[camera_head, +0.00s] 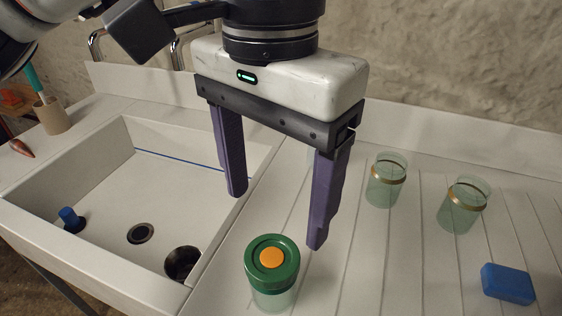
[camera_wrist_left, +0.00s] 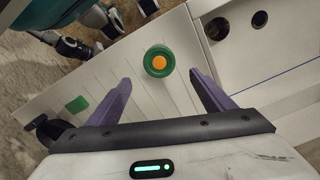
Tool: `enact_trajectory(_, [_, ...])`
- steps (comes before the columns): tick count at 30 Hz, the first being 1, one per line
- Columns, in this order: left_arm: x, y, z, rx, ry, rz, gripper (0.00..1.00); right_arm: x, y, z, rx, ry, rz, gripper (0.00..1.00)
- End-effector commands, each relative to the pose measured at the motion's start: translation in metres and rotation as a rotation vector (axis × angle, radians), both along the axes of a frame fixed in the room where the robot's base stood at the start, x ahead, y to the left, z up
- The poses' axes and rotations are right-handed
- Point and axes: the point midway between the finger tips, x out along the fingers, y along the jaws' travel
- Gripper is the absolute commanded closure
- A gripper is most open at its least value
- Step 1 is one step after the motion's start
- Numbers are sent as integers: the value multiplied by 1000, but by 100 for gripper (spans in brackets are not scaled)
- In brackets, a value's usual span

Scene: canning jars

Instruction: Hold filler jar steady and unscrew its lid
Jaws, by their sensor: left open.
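The filler jar, a greenish glass jar (camera_head: 273,297) with a green screw lid (camera_head: 290,282) that has an orange centre, stands upright on the ribbed drainboard near the front. Its lid also shows in the left wrist view (camera_wrist_left: 148,63), just beyond and between the fingertips. My left gripper (camera_head: 277,217) is open and empty, its two purple fingers pointing down, above and behind the jar and not touching it. In the left wrist view the open fingers (camera_wrist_left: 160,82) spread to either side of the jar. My right gripper cannot be made out.
A blue block (camera_head: 507,284) lies front right. The sink basin (camera_head: 165,185) is left, holding a small blue object (camera_head: 70,217).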

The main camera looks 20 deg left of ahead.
Motion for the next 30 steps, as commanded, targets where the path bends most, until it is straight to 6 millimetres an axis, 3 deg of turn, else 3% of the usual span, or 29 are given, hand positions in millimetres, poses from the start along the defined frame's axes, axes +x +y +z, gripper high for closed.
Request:
enact_trajectory(6, [-1, 1, -42, 2, 3, 0, 25, -3, 1, -5, 0, 8, 2, 69])
enact_trajectory(12, [0, 1, -70, 1, 2, 1, 25, -2, 2, -4, 1, 4, 3, 69])
enact_trajectory(18, [0, 0, -82, -2, 2, 1, 25, 2, 2, -2, 1, -5, 4, 69])
enact_trajectory(26, [0, 0, -83, -2, 2, 1, 25, 3, 3, -1, 2, -7, 4, 69])
enact_trajectory(30, [0, 0, -83, -2, 2, 1, 47, 3, 3, -1, 2, -7, 4, 69])
